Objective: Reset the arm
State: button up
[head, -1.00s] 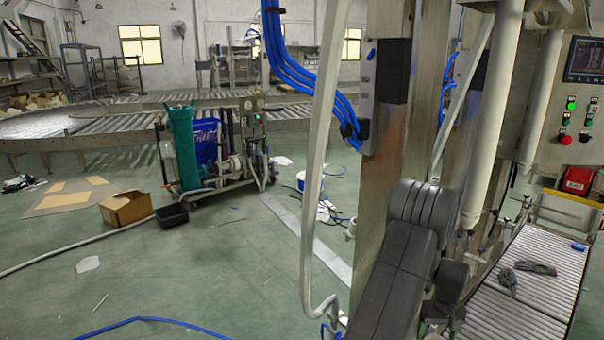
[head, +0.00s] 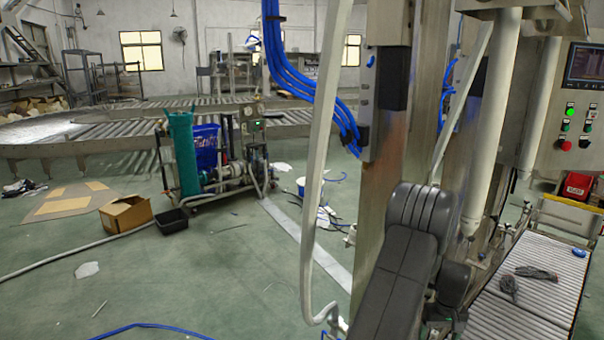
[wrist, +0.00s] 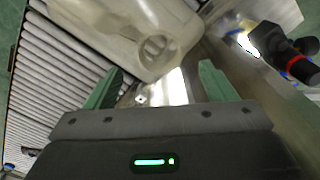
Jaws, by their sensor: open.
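My gripper (wrist: 160,82) shows in the wrist view with its two green fingers spread apart and nothing held between them. In the head view my dark grey arm stands at lower centre right, in front of a steel column (head: 385,190). The gripper itself is hidden in that view.
A roller conveyor (head: 530,285) with dark gloves (head: 535,273) on it runs at lower right, under a control panel (head: 575,95). A wheeled cart (head: 215,160) and open floor lie left.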

jog(key=f, duration=0.1)
jog(key=s+a+f, duration=0.1)
jog(key=f, duration=0.2)
jog(key=shift+s+a+f, duration=0.2)
jog(key=shift+a+f, duration=0.15)
